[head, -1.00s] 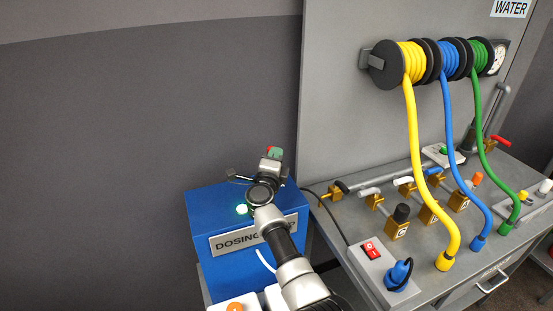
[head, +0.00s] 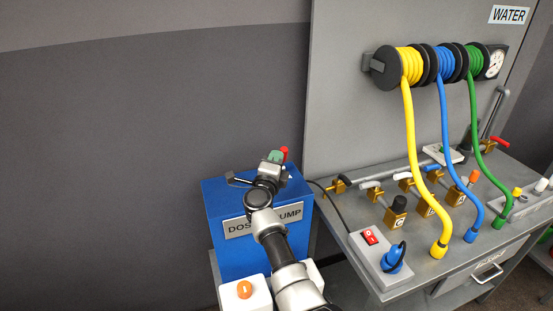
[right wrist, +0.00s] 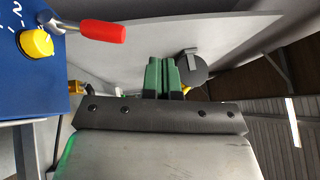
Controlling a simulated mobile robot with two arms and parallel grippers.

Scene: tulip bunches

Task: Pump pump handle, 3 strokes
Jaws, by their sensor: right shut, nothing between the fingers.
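The blue dosing pump box (head: 219,214) stands left of the grey bench in the head view, partly covered by my right arm. Its pump handle (head: 284,151) has a red grip, which shows just behind my right gripper (head: 276,157). In the right wrist view the red-gripped handle (right wrist: 92,31) sticks out from the blue box (right wrist: 28,84) on a metal lever, beside a yellow cap (right wrist: 36,43). My right gripper's green fingers (right wrist: 163,76) are shut and empty, apart from the handle and to its right in that view. My left gripper is not in view.
A cable runs between the pump box and the switch box. The wall panel (head: 345,100) rises behind the bench.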

